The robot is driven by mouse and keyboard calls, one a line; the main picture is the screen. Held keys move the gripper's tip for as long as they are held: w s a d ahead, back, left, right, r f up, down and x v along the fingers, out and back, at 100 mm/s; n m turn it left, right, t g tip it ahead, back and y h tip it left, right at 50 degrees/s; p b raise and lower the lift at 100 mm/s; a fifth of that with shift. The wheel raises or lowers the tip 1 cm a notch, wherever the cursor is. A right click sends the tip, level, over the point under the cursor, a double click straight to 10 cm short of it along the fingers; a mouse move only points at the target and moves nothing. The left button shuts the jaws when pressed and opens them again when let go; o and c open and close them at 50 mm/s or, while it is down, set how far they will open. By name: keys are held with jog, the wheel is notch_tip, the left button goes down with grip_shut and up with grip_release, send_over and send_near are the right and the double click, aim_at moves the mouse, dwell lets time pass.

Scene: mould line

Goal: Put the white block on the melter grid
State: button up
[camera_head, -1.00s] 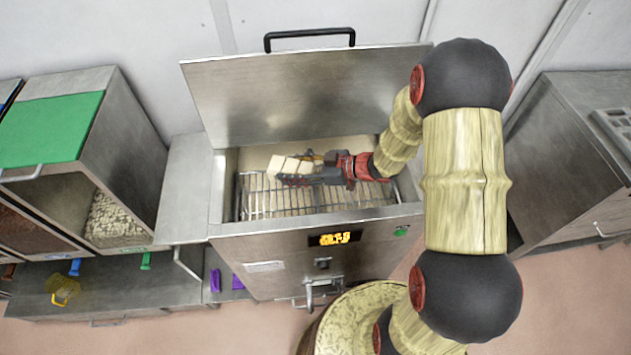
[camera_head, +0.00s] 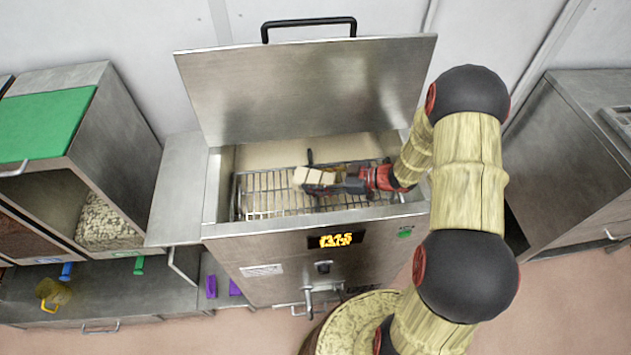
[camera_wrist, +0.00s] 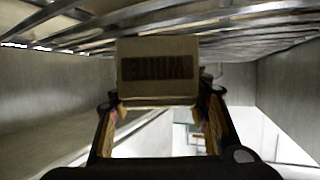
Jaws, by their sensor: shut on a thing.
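The white block (camera_head: 314,177) is cream-white and sits between the fingers of my gripper (camera_head: 330,183). The melter grid (camera_head: 262,194), a rack of metal bars, lies in the open melter tank below and around it. In the wrist view the block (camera_wrist: 157,72) shows a face with a dark marking, between the two fingers, with grid bars (camera_wrist: 230,18) close along the top. My gripper (camera_wrist: 160,118) is shut on the block. The block is over or at the grid's middle; I cannot tell whether it touches the bars.
The melter lid (camera_head: 305,90) stands open behind the tank, and the tank's front rim (camera_head: 290,223) is close to my gripper. A bin of pale pieces (camera_head: 105,222) is at the left. A steel cabinet (camera_head: 565,150) stands at the right.

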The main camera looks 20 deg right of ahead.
jog(key=shift+r, duration=0.15)
jog(key=o, duration=1.7)
jog(key=shift+s+d+r+p, duration=0.15)
jog(key=shift+d+r+p, duration=0.05)
jog(key=shift+d+p, duration=0.15)
jog(key=p+v, duration=0.2)
jog(key=v, duration=0.4)
jog(key=shift+s+d, duration=0.25)
jog(key=shift+r, duration=0.1)
